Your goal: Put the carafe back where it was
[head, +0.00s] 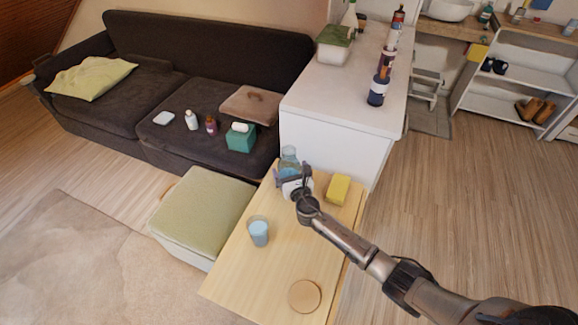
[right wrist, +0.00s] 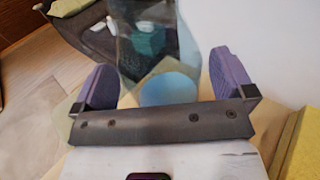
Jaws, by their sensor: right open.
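The carafe (head: 289,158) is clear glass with blue liquid low inside. It stands at the far end of the light wooden table (head: 240,272), near the white cabinet. My right gripper (head: 292,176) is at the carafe's near side. In the right wrist view the carafe (right wrist: 158,60) shows between the two purple finger pads, with gaps at both sides. The gripper (right wrist: 165,88) is open. The carafe's base is partly hidden by the gripper. A round wooden coaster (head: 305,296) lies bare at the table's near end. My left gripper is not in view.
A glass of blue liquid (head: 259,231) stands on the table's left side. A yellow block (head: 338,190) lies right of the carafe and also shows in the right wrist view (right wrist: 303,150). A green-topped stool (head: 203,205) adjoins the table's left. The white cabinet (head: 333,147) rises behind.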

